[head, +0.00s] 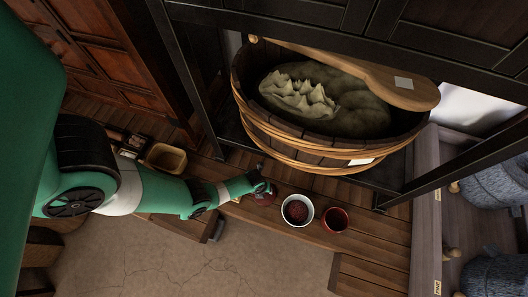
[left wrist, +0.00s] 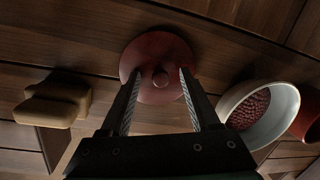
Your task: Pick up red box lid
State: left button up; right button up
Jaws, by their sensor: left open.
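The red box lid is a round, dark red disc with a small knob in the middle. In the left wrist view the red lid (left wrist: 156,50) lies on the wooden surface, with its knob between my fingertips. In the head view the red lid (head: 264,198) is partly hidden by my left gripper (head: 262,188). In the left wrist view my left gripper (left wrist: 160,84) is open, with one finger on each side of the knob. I cannot tell whether the fingers touch it. My right gripper is not in view.
A white bowl of red beans (head: 297,210) and a red round container (head: 335,219) stand to the right of the lid. A tan wooden piece (left wrist: 56,98) lies to its left. A large wooden tub (head: 330,105) stands behind, and a yellowish bowl (head: 166,158) sits farther left.

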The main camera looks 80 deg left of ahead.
pick_arm(q)
jog(key=shift+r, duration=0.1)
grip_shut()
dwell(0.4)
jog(key=shift+r+p, duration=0.35)
jog(key=shift+p, duration=0.05)
jog(key=r+p, duration=0.2)
jog(key=r, duration=0.1)
jog(key=r+p, duration=0.1)
jog(key=p, duration=0.1)
jog(key=shift+s+d+r, duration=0.2)
jog(key=shift+s+d, duration=0.05)
jog(key=shift+s, duration=0.1)
jog(key=s+d+r+p, duration=0.7)
jog(key=s+r+p, duration=0.1)
jog(key=s, duration=0.3)
